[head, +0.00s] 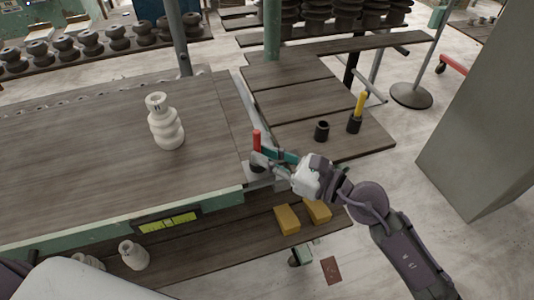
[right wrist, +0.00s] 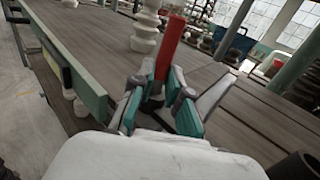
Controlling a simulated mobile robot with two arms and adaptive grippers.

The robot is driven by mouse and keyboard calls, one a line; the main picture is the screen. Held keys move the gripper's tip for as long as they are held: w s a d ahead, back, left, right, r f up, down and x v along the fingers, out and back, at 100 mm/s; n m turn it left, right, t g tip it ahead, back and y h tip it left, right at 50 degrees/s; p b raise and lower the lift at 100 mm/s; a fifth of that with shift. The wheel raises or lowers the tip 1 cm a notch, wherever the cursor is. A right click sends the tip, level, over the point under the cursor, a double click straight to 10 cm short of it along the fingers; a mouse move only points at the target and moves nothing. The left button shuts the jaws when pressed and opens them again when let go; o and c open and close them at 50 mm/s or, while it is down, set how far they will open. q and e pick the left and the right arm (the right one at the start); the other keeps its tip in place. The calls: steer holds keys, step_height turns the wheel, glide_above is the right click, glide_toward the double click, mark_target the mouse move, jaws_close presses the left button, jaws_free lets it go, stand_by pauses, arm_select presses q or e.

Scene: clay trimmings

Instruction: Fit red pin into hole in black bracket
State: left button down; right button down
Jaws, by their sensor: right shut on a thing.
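The red pin (head: 257,141) stands roughly upright at the right end of the long table in the head view. In the right wrist view the red pin (right wrist: 170,45) rises, slightly tilted, from between the fingers. My right gripper (right wrist: 158,98) is shut on its lower part; in the head view the gripper (head: 268,157) reaches in from the right. A dark piece shows just below the pin; I cannot tell whether it is a holder or part of the gripper. An empty black cup-like bracket (head: 321,131) stands on the slatted table, right of the gripper. My left gripper is out of view.
A yellow pin (head: 360,104) stands in another black holder (head: 354,125) nearby. A white stacked insulator (head: 165,122) stands on the long table (head: 80,150). Yellow blocks (head: 287,219) lie on the lower shelf. A grey pillar (head: 480,130) rises at the right.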

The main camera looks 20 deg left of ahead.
steer(key=shift+f+b, duration=0.45)
steer(key=shift+f, duration=0.15)
steer(key=shift+d+f+b, duration=0.15)
steer(key=shift+f+b, duration=0.2)
steer(key=shift+f, duration=0.05)
steer(key=c, duration=1.1)
jaws_free()
steer(key=shift+s+d+f, duration=0.1)
steer(key=shift+d+f, duration=0.05)
steer(key=shift+o, duration=0.2)
steer(key=shift+d, duration=0.1)
steer(key=v, duration=0.8)
steer(key=shift+s+r, duration=0.1)
steer(key=shift+r, duration=0.25)
